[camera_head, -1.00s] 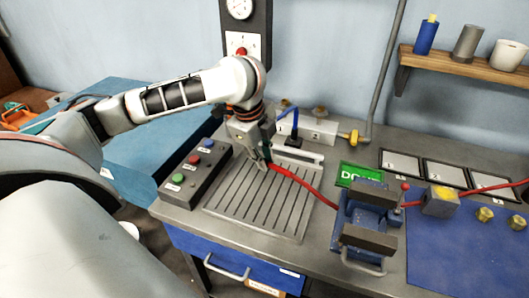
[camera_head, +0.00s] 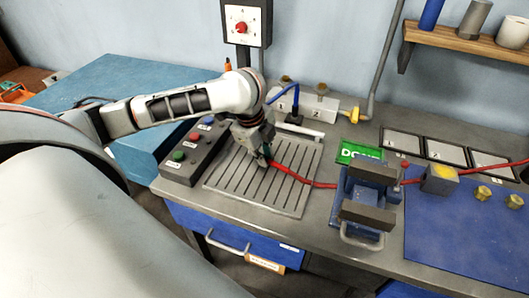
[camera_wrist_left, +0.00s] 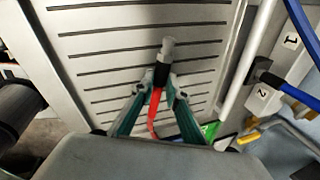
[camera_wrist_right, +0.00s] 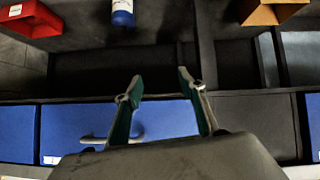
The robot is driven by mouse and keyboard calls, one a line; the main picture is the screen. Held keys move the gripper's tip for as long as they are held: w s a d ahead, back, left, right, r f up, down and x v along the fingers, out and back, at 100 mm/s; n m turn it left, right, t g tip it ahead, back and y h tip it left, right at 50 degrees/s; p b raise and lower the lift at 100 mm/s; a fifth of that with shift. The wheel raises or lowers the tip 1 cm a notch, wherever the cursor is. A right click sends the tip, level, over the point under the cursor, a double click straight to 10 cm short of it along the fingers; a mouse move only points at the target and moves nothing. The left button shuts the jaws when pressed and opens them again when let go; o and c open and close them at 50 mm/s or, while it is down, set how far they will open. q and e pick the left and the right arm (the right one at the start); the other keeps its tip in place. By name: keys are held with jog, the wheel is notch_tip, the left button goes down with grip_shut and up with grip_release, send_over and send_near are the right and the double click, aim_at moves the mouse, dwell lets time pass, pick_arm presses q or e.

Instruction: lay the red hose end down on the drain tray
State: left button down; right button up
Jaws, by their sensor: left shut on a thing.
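The red hose (camera_head: 300,177) runs from the blue vise (camera_head: 366,195) leftward to my left gripper (camera_head: 265,158). In the left wrist view, my left gripper (camera_wrist_left: 163,82) is shut around the hose end (camera_wrist_left: 167,52), which has a black collar and a grey tip. The drain tray (camera_head: 250,196), grey and slotted, is below the gripper; its slots also show in the left wrist view (camera_wrist_left: 100,60). I cannot tell whether the hose end touches the tray. My right gripper (camera_wrist_right: 158,84) is open and empty; it is not in the head view.
A button box (camera_head: 193,160) stands just left of the tray. A grey valve block (camera_head: 310,106) with a blue hose is behind it. A green sign (camera_head: 358,152) is to the right. A blue mat (camera_head: 450,235) lies right of the vise.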

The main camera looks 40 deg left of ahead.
pick_arm(q)
jog(key=c, duration=1.9)
grip_release()
jog(key=v, duration=1.2)
jog(key=shift+s, duration=0.1)
